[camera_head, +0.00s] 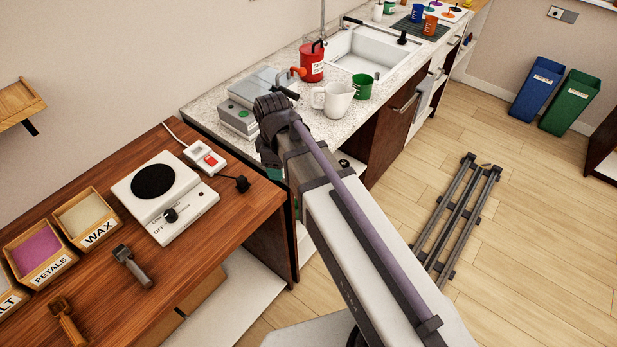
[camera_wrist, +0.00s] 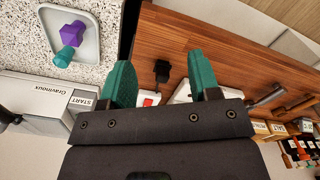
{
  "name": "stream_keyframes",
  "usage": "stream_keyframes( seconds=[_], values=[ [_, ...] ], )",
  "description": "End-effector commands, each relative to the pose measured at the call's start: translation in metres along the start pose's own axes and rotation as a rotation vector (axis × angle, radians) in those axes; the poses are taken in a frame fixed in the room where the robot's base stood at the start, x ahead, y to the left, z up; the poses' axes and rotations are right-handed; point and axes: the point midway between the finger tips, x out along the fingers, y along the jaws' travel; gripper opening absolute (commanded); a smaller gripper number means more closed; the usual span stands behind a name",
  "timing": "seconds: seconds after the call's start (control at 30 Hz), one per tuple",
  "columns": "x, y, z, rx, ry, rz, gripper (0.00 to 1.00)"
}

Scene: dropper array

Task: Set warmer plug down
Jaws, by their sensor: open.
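The black warmer plug (camera_head: 242,184) lies on the wooden counter (camera_head: 232,215), near its right edge. In the wrist view the plug (camera_wrist: 162,72) shows beyond the gap between my fingers, with nothing between the fingers. My gripper (camera_wrist: 160,68) is open, with two teal fingers apart. In the head view my arm mostly hides the gripper. The white warmer (camera_head: 165,197) with a round black plate and a front knob stands left of the plug. A white socket block (camera_head: 205,157) with a red switch is behind it, and no plug sits visibly in it.
Boxes labelled WAX (camera_head: 92,220) and PETALS (camera_head: 40,246) and a grey-handled tool (camera_head: 132,266) are on the counter's left. A speckled worktop behind holds a grey START-button device (camera_head: 238,120), a white jug (camera_head: 338,99) and a green mug (camera_head: 362,87).

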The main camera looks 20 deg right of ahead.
Motion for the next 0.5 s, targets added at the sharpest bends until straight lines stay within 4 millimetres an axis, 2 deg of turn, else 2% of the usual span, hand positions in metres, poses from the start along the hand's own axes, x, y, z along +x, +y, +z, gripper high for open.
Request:
stream_keyframes(
  seconds=[0.03,0.1,0.2,0.3,0.5],
  values=[
    [0.000,-0.017,0.035,0.246,0.000,0.000,0.56],
    [0.000,-0.029,0.068,0.584,0.000,0.000,0.56],
    [0.000,-0.042,0.098,0.929,0.000,0.000,0.56],
    [0.000,-0.046,0.108,1.083,0.000,0.000,0.56],
    [0.000,-0.044,0.108,1.104,0.000,0.000,0.56]
  ],
)
